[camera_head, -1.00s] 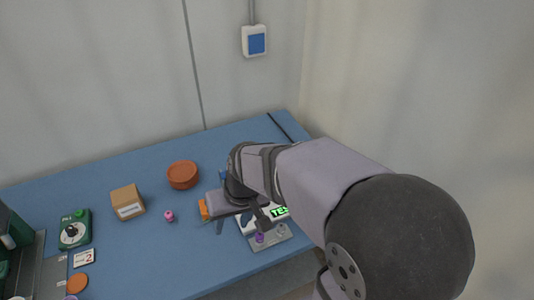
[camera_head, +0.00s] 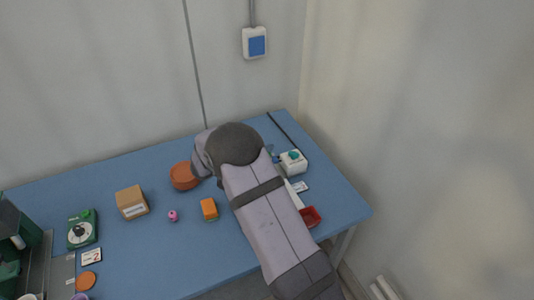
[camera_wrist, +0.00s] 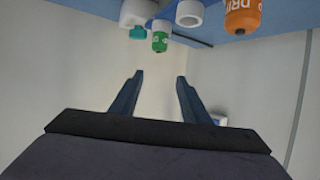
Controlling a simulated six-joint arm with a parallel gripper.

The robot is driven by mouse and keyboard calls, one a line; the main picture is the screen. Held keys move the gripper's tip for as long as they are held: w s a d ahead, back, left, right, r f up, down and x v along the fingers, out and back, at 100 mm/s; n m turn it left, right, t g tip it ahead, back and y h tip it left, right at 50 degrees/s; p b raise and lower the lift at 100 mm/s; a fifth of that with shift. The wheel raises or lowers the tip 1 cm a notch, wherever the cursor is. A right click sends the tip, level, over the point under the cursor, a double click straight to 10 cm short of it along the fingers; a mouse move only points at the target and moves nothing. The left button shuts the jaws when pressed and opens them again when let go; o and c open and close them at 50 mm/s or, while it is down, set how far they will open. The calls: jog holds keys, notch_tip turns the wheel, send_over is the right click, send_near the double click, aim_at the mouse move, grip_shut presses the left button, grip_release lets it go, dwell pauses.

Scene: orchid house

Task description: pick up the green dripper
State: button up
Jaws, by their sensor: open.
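The green dripper (camera_wrist: 160,39) shows in the wrist view as a small green bottle with a pale label, near the top middle, beyond my fingertips. My gripper (camera_wrist: 160,77) is open and empty, its two dark fingers apart, with a gap between the fingertips and the dripper. In the head view my own arm hides the gripper, and I cannot make out the dripper there. An orange bottle with DRI lettering (camera_wrist: 243,16) is to the dripper's right in the wrist view.
White cylinders (camera_wrist: 189,13) and a teal part (camera_wrist: 138,32) are close beside the dripper. In the head view, a terracotta saucer (camera_head: 181,178), orange block (camera_head: 209,209), white device (camera_head: 293,163) and red tray (camera_head: 311,217) surround my arm. The table's front middle is clear.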

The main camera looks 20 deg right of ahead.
jog(key=shift+w+d+f+p, duration=0.15)
jog(key=shift+d+f, duration=0.2)
jog(key=shift+f, duration=0.65)
jog(key=shift+d+f+p, duration=0.1)
jog(key=shift+d+f, duration=0.3)
jog(key=shift+f, duration=0.55)
jog(key=shift+w+d+f+p, duration=0.15)
jog(key=shift+d+f, duration=0.2)
jog(key=shift+f, duration=0.65)
jog(key=shift+w+d+p, duration=0.15)
jog(key=shift+d+p, duration=0.4)
jog(key=shift+p, duration=0.05)
jog(key=shift+p+x, duration=0.85)
jog(key=shift+x, duration=1.2)
jog(key=shift+a+f, duration=0.1)
grip_shut()
